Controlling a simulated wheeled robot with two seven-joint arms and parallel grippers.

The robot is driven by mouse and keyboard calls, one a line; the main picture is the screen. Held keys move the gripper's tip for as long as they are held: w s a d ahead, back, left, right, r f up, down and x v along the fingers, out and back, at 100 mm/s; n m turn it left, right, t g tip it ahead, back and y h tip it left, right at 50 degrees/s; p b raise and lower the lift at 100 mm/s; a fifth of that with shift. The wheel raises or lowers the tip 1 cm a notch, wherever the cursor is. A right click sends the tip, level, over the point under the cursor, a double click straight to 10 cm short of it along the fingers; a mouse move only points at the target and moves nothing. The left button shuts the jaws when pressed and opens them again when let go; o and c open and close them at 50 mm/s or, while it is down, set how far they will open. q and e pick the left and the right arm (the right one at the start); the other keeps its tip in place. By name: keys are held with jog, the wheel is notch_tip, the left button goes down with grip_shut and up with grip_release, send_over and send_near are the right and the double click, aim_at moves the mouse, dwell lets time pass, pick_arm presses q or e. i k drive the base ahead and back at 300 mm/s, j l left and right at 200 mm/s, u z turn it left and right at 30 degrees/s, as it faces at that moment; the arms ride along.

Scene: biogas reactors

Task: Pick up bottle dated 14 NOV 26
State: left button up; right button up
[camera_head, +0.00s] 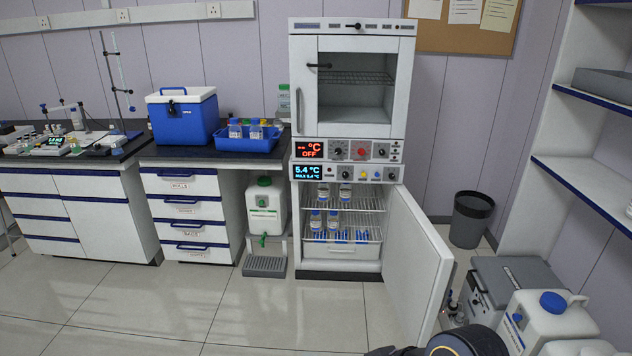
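More bottles (235,129) stand in a blue tray (262,145) on the counter. The dates are too small to read, so I cannot tell which bottle is dated 14 NOV 26. Neither of my grippers shows. Only a dark part of my own body shows at the bottom edge.
The fridge door (418,265) stands open to the right. Its display (311,172) reads 5.4 °C. A blue-and-white cooler (184,118) stands left of the tray. A bin (469,219) and white jugs (548,318) are on the right. The floor before the fridge is clear.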

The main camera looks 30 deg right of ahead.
aim_at(235, 129)
jog(key=i+l+z, duration=0.25)
jog(key=i+l, duration=0.15)
jog(key=i+l+z, duration=0.55)
jog(key=i, duration=0.35)
jog(key=i+l+z, duration=0.25)
jog(key=i, duration=0.2)
jog(key=j, duration=0.1)
